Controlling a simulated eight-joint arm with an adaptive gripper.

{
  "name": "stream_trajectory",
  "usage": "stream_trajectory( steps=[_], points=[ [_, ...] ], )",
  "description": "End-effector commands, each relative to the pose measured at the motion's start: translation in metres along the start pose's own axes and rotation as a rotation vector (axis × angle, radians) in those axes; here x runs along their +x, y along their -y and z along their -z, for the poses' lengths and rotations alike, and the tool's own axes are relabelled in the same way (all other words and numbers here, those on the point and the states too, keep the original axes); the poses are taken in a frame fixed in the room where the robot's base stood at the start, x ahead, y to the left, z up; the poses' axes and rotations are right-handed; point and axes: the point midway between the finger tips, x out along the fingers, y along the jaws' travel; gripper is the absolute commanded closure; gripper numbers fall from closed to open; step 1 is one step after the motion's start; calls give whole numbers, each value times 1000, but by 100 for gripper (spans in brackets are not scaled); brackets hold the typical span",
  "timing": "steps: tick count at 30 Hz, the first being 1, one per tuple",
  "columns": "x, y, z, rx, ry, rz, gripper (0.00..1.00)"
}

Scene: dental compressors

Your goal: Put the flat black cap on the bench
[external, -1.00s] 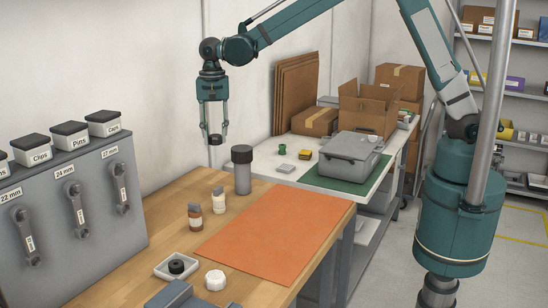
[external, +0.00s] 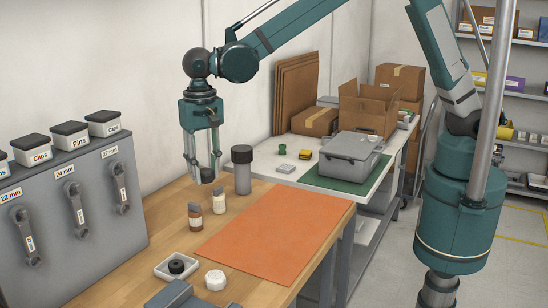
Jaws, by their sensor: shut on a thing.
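My gripper (external: 204,172) is shut on a small, dark flat cap (external: 207,175), held between its two fingertips. The cap is above the back part of the wooden bench (external: 165,226), to the left of a grey cylinder with a black top (external: 242,172). It looks clear of the bench top, though the exact height is hard to tell. Another black round piece (external: 176,266) sits in a white tray (external: 160,272) at the front of the bench.
An orange mat (external: 275,230) covers the bench's right side. A white knob (external: 215,280) lies in front. A grey cabinet (external: 90,215) stands at left.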

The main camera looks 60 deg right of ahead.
Motion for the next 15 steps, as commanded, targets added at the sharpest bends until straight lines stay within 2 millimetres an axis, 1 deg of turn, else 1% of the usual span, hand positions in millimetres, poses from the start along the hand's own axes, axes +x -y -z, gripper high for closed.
stream_trajectory(
  steps=[1,9,14,15],
  points=[
    [-1,6,-17,-26,0,0,84],
    [-1,27,-96,-148,0,0,84],
    [-1,37,-144,-222,0,0,84],
    [-1,39,-156,-239,0,0,84]
  ],
)
